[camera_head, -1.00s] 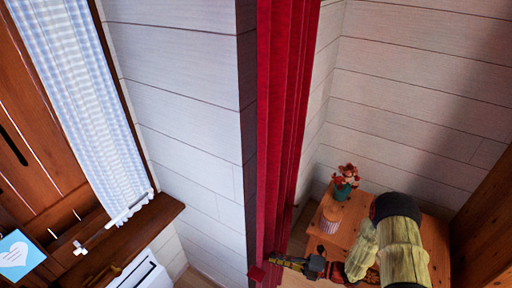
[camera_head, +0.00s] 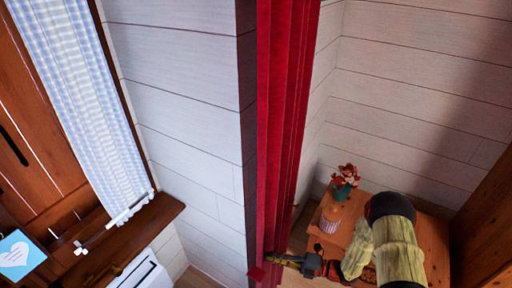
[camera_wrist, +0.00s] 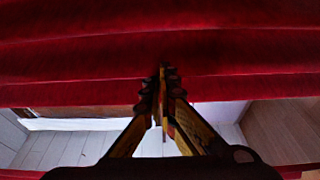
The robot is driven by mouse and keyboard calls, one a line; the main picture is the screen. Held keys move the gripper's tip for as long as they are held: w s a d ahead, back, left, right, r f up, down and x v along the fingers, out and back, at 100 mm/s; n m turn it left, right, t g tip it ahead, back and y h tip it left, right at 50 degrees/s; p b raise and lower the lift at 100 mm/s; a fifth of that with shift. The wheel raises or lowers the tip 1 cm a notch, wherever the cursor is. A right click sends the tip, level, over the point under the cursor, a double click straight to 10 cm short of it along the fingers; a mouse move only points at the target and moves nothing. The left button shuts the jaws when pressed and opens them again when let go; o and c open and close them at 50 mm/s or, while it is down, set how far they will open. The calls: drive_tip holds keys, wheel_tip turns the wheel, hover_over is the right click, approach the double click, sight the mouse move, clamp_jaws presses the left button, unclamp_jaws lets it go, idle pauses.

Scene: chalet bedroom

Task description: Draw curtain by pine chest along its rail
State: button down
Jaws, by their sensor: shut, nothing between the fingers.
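The red curtain (camera_head: 283,110) hangs in narrow gathered folds beside the dark wall post in the head view. Its rail is out of view. The pine chest (camera_head: 349,236) stands to its right against the wall, partly covered by my arm. My gripper (camera_head: 272,258) is at the curtain's lower part, to the left of the chest. In the wrist view the curtain (camera_wrist: 80,60) fills the upper half. My gripper's fingertips (camera_wrist: 162,82) are together and overlap its lower edge in the picture; I cannot tell whether they touch the cloth. Nothing shows between them.
A potted red flower (camera_head: 345,180) and a small striped pot (camera_head: 330,218) stand on the chest, close to my arm. A blue checked curtain (camera_head: 85,110) hangs at the left above a wooden sill (camera_head: 140,232). A white panelled wall (camera_head: 185,110) lies between the curtains.

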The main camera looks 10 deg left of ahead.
sight(262, 278)
idle(0.3)
drive_tip(key=shift+s+a+p, duration=0.5)
drive_tip(key=shift+s, duration=1)
drive_tip(key=shift+s+a+p, duration=0.55)
drive_tip(key=shift+s, duration=0.9)
drive_tip(key=shift+s+a+p, duration=0.5)
drive_tip(key=shift+s, duration=1)
drive_tip(key=shift+s+a, duration=0.25)
drive_tip(key=shift+s, duration=0.35)
drive_tip(key=shift+s+a, duration=0.2)
drive_tip(key=shift+s, duration=0.4)
drive_tip(key=s+a+p, duration=0.2)
drive_tip(key=s+a, duration=0.2)
drive_tip(key=s, duration=0.7)
drive_tip(key=shift+s, duration=0.15)
drive_tip(key=shift+a, duration=0.1)
